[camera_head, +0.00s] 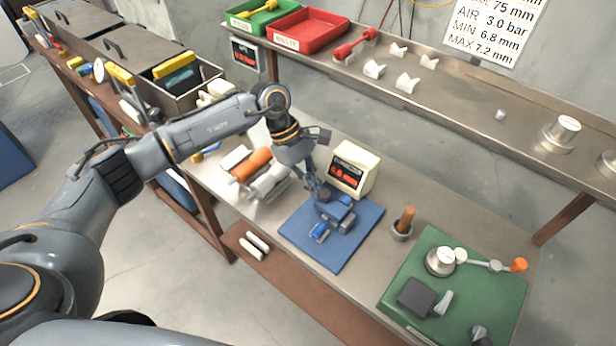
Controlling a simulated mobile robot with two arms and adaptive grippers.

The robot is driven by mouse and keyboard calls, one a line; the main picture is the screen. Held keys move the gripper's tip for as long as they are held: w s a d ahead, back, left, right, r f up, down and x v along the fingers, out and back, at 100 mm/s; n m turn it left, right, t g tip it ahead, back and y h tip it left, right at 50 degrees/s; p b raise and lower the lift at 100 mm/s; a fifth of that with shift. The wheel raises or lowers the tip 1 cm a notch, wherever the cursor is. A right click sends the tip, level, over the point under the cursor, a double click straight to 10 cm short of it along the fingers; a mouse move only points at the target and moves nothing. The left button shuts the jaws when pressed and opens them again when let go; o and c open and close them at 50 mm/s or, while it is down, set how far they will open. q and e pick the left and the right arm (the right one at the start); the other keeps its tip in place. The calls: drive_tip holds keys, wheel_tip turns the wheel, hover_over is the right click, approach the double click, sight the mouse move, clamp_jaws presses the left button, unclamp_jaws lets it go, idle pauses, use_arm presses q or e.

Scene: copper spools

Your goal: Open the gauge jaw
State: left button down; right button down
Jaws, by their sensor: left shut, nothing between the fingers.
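The gauge (338,215) is a small blue and dark device on a blue mat (353,247) in the middle of the workbench. A small blue and light part (320,232) sits at its front left. My left gripper (322,192) points down at the back of the gauge, shut and empty. Its fingertips are at or just above the gauge; I cannot tell whether they touch. The jaw's opening is too small to make out. A white display box (354,168) with red digits stands just behind the mat. My right gripper is out of view.
Left of the mat lie an orange roll (251,165) and a silvery roll (270,180). To the right are a cup with a brown handle (402,225) and a green mat (480,285) with metal tools. A raised shelf (455,90) runs behind, carrying a red tray (308,30).

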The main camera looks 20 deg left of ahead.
use_arm(q)
drive_tip(key=shift+r, duration=0.1)
idle(0.4)
drive_tip(key=shift+d+r+y+b, duration=0.2)
drive_tip(key=shift+y+b, duration=0.1)
drive_tip(key=shift+y, duration=0.1)
